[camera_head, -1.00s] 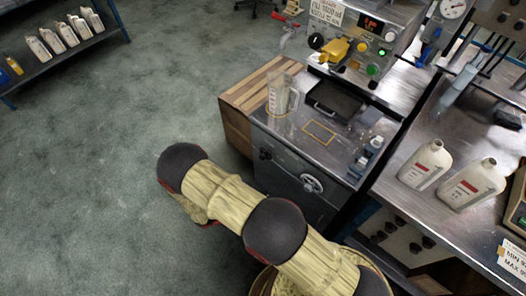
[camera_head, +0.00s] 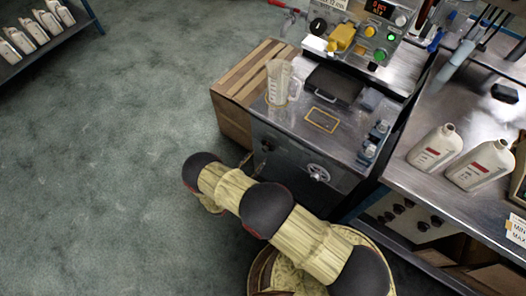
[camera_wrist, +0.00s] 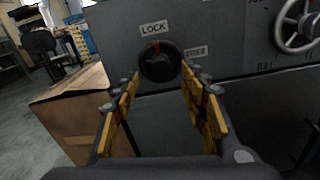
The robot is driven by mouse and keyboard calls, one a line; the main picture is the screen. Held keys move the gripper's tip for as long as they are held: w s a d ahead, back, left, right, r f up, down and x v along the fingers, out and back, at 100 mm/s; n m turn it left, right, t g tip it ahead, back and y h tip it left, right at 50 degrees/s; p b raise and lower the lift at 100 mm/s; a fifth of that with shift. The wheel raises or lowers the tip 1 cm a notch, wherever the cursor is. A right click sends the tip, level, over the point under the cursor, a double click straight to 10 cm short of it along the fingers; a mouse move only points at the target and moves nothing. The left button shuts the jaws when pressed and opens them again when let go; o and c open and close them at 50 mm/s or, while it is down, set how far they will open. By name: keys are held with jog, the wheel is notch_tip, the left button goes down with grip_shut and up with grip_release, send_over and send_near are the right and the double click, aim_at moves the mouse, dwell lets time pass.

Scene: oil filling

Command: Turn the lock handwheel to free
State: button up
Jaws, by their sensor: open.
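The round black lock knob (camera_wrist: 160,61) is on the grey cabinet front in the wrist view. Its red mark is at the top, under the LOCK label (camera_wrist: 154,28). A smaller label (camera_wrist: 196,51), hard to read, is to its right. My gripper (camera_wrist: 160,77) is open, with its yellow-padded fingers spread left and right of the knob in the picture. I cannot tell whether the tips touch it. A silver spoked handwheel (camera_wrist: 298,26) is at the upper right; it also shows on the cabinet front in the head view (camera_head: 318,172). There, my arm largely hides my gripper.
A wooden block (camera_wrist: 75,104) stands left of the cabinet. On the steel top (camera_head: 345,137) are a clear jug (camera_head: 278,82) and a black tray (camera_head: 334,84). White bottles (camera_head: 435,147) stand on the right bench.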

aim_at(264, 151)
jog(key=shift+b+x, duration=0.35)
jog(key=shift+x, duration=2.2)
jog(key=c, duration=0.3)
jog(key=shift+d, duration=0.1)
jog(key=c, duration=0.8)
grip_shut()
